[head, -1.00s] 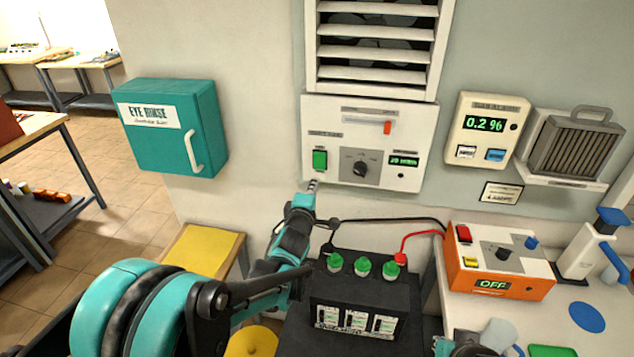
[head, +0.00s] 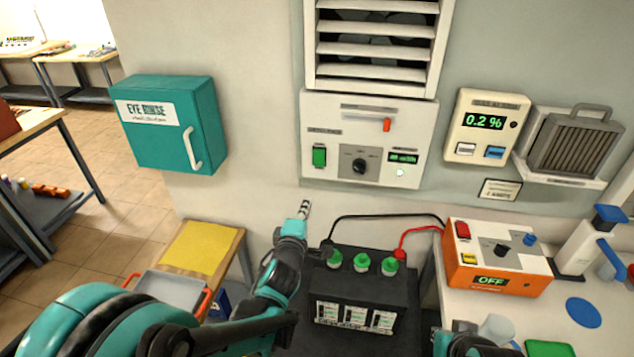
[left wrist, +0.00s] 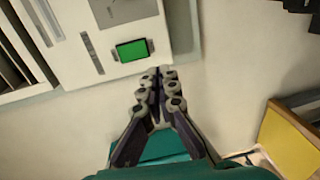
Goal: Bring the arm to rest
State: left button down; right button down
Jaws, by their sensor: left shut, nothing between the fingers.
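My left arm comes in from the lower left. Its gripper (head: 304,208) is shut and empty, in front of the bare wall below the left end of the white control panel (head: 333,172). In the left wrist view the two fingers (left wrist: 158,80) lie together, below the panel's green switch (left wrist: 133,50), with nothing between them. The gripper appears apart from the panel and from the black battery (head: 350,292) to its lower right. Part of my right arm (head: 462,345) shows at the bottom edge; its fingers are not visible.
The battery has green caps (head: 362,262) and black and red leads. An orange charger (head: 490,262) reading OFF stands on the right bench. A teal eye rinse box (head: 165,125) hangs at left. A grey tray (head: 172,290) is near a yellow-topped stand (head: 200,248).

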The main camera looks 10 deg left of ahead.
pick_arm(q)
jog(key=s+a+f+m+g+b, duration=0.1)
jog(key=s+f+m+g, duration=0.2)
jog(key=s+m, duration=0.3)
jog(key=s+a+f+m+g+b, duration=0.1)
jog(key=s+f+m+g, duration=0.2)
jog(key=s+m, duration=0.3)
jog(key=s+f+m+g+b, duration=0.1)
jog(key=s+f+m+g, duration=0.2)
jog(key=s, duration=1)
jog(key=m, duration=0.3)
jog(key=shift+s+a+f+g, duration=0.15)
jog(key=shift+s+a+g, duration=0.15)
jog(key=shift+s+a, duration=0.1)
